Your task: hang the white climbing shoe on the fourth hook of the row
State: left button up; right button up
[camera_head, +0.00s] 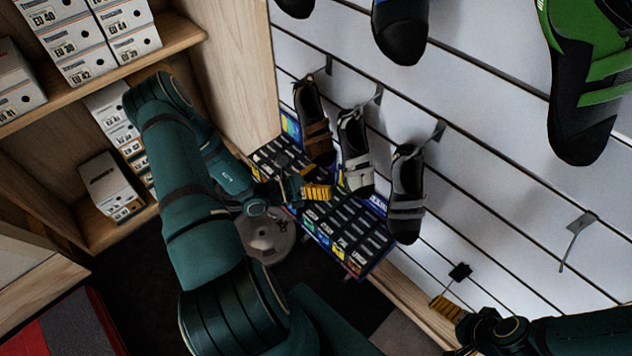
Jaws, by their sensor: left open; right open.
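The white climbing shoe (354,152), with dark trim and pale straps, hangs toe down from the second hook (377,94) of the row. A brown shoe (314,125) hangs to its left and a grey-black shoe (407,190) to its right. The fourth hook (579,224), further right, is bare. My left gripper (304,189) is open and empty, just left of the white shoe's lower part and below the brown shoe; I cannot tell if it touches either. My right gripper (453,289) is open and empty, low in front of the wall.
A rack of small colourful boxes (345,232) sits below the hanging shoes. A green and black shoe (585,85) and other shoes hang higher up. Shelves with shoe boxes (108,185) stand at left. The slatted wall around the fourth hook is clear.

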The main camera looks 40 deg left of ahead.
aim_at(359, 170)
pick_arm(q)
jog(key=x, duration=1)
jog(key=shift+b, duration=0.35)
jog(key=c, duration=1.4)
